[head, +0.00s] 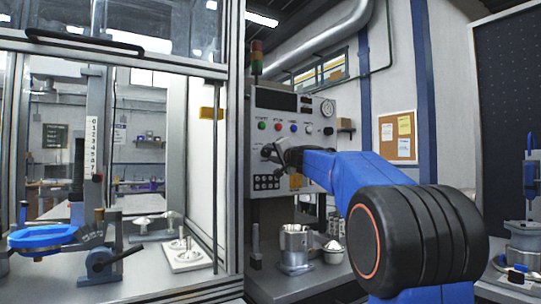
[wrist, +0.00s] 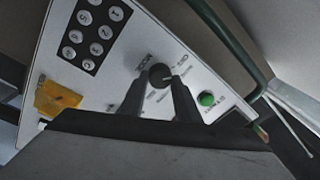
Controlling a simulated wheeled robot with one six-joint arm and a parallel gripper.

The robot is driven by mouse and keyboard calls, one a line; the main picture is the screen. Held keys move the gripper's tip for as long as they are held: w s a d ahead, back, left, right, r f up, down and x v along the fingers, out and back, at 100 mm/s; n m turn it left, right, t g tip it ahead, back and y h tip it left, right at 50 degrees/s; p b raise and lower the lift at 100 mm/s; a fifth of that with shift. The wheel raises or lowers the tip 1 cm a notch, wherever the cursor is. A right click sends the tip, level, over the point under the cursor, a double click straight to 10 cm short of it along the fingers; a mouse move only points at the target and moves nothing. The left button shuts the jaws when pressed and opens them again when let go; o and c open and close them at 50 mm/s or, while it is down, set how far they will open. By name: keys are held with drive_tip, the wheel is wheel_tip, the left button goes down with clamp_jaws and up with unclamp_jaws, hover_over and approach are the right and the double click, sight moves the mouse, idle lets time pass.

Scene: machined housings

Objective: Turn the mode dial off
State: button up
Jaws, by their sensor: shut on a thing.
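The mode dial (wrist: 160,76) is a round black knob with a pale pointer mark on a light control panel (wrist: 128,50). In the head view, my gripper (head: 281,153) reaches the front of the control panel (head: 288,100). There the gripper and wrist hide the dial.
A green button (wrist: 206,99) lies close right of the dial in the wrist view, with a keypad (wrist: 93,32) at upper left and a yellow tag (wrist: 57,98) at left. In the head view, metal housings (head: 295,246) stand on the bench below; a glazed enclosure (head: 234,140) stands left.

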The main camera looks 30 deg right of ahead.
drive_tip(key=shift+f+n+y, duration=0.1)
drive_tip(key=shift+n+y, duration=0.2)
drive_tip(key=shift+n, duration=1.4)
drive_tip(key=o, duration=1)
drive_tip(key=shift+o, duration=0.2)
drive_tip(key=shift+s+d, duration=0.1)
drive_tip(key=shift+s, duration=0.5)
drive_tip(key=s+f, duration=0.2)
drive_tip(key=s, duration=1.4)
drive_tip(key=shift+d, duration=0.25)
